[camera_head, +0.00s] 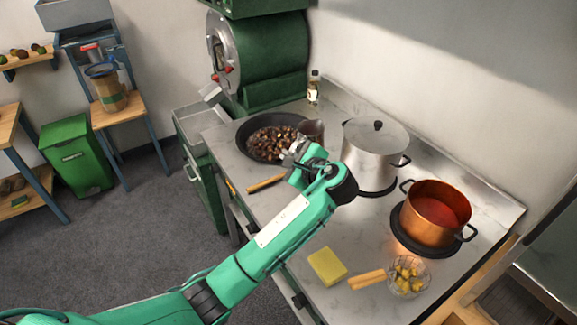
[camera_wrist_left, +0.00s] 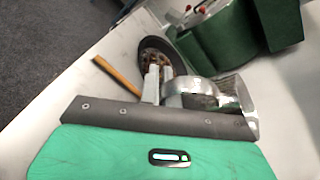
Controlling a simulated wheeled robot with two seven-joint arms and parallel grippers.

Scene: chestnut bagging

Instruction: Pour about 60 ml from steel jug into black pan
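The black pan (camera_head: 241,134) sits on the steel counter, full of chestnuts (camera_head: 272,142), with its wooden handle (camera_head: 266,183) toward the front. The pan also shows in the left wrist view (camera_wrist_left: 181,63), beyond the fingers. The steel jug (camera_head: 314,130) is beside the pan's right edge, partly hidden by my left gripper (camera_head: 297,150). In the left wrist view the jug (camera_wrist_left: 238,98) lies just right of the fingers (camera_wrist_left: 158,84), which appear shut on its handle side. I cannot see its contents or any stream. My right gripper is not in view.
A lidded steel pot (camera_head: 370,150) stands right of my left wrist. A copper pot (camera_head: 430,225) with red liquid stands nearer right. A green roaster (camera_head: 262,60) and small bottle (camera_head: 314,88) are behind. A yellow sponge (camera_head: 327,266) and wire skimmer (camera_head: 408,278) lie at the front.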

